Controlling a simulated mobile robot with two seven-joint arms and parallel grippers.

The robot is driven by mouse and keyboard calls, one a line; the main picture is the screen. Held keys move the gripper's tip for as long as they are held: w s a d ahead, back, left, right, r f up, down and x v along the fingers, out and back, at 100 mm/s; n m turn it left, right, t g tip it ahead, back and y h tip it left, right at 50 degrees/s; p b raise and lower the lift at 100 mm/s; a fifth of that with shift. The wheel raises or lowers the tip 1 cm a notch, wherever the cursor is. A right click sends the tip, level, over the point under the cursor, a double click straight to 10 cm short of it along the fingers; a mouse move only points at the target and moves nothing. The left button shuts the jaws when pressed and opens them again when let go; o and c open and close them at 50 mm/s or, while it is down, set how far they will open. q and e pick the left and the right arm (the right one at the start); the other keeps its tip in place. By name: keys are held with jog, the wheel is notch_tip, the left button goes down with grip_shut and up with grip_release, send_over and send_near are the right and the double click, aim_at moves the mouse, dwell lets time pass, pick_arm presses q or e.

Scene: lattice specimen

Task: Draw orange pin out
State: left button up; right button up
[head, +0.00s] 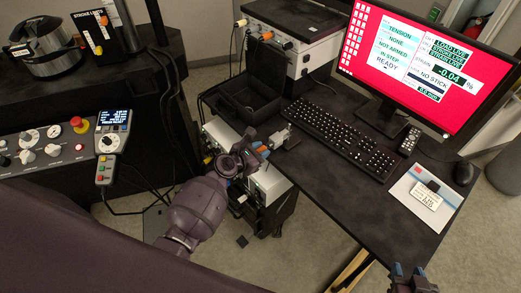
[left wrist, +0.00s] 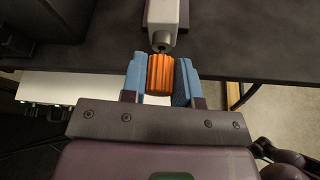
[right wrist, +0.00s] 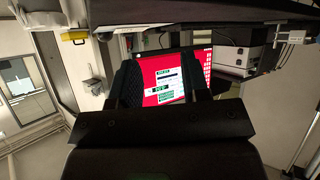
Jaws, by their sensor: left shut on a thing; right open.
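The orange pin (left wrist: 160,72) has a ribbed grip and sits between the blue fingertips of my left gripper (left wrist: 161,82), which is shut on it. Its far end is right by the nose of a pale grey fitting (left wrist: 163,20) at the desk edge. I cannot tell whether any of the pin is still inside the fitting. In the head view my left gripper (head: 262,150) is at the desk's near left edge, beside the small fitting (head: 280,137). My right gripper (head: 411,272) is open and empty at the bottom right; its dark fingers also show in the right wrist view (right wrist: 163,88).
An open black box (head: 250,105) lies behind my left gripper. A control panel (head: 45,150) stands at the left.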

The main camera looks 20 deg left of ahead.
pick_arm(q)
jog(key=shift+s+a+r+p, duration=0.1)
jog(key=shift+s+a+p, duration=0.1)
jog(key=shift+s+a, duration=0.3)
jog(key=shift+s+a+f+p, duration=0.1)
jog(key=shift+s+a+p, duration=0.1)
jog(key=shift+s, duration=0.45)
jog(key=shift+s+a+r+p, duration=0.1)
jog(key=shift+s+a+p, duration=0.1)
jog(key=shift+s+a, duration=0.3)
